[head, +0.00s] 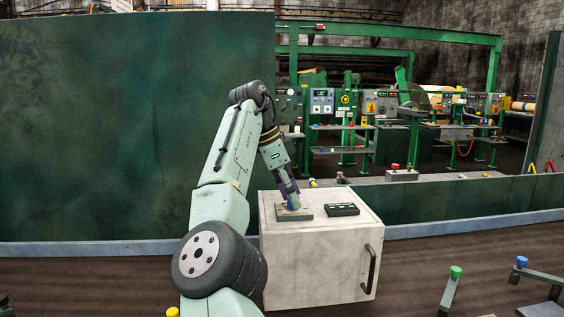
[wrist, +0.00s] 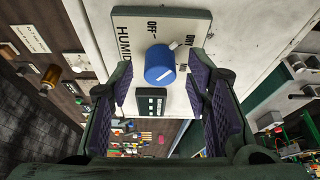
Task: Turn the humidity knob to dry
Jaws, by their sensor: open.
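The humidity knob is a blue round knob (wrist: 160,66) on a light plate (wrist: 128,22), between and just beyond my fingertips in the wrist view. The plate is marked OFF, DRY, a partly hidden third word and HUMID.
The knob's plate (head: 304,213) sits on a pale cabinet (head: 310,262) with a dark handle (head: 370,268) at its right. A black panel (head: 342,210) lies beside the plate. A large green wall panel (head: 130,130) stands at the left. Machines with control boxes stand behind.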

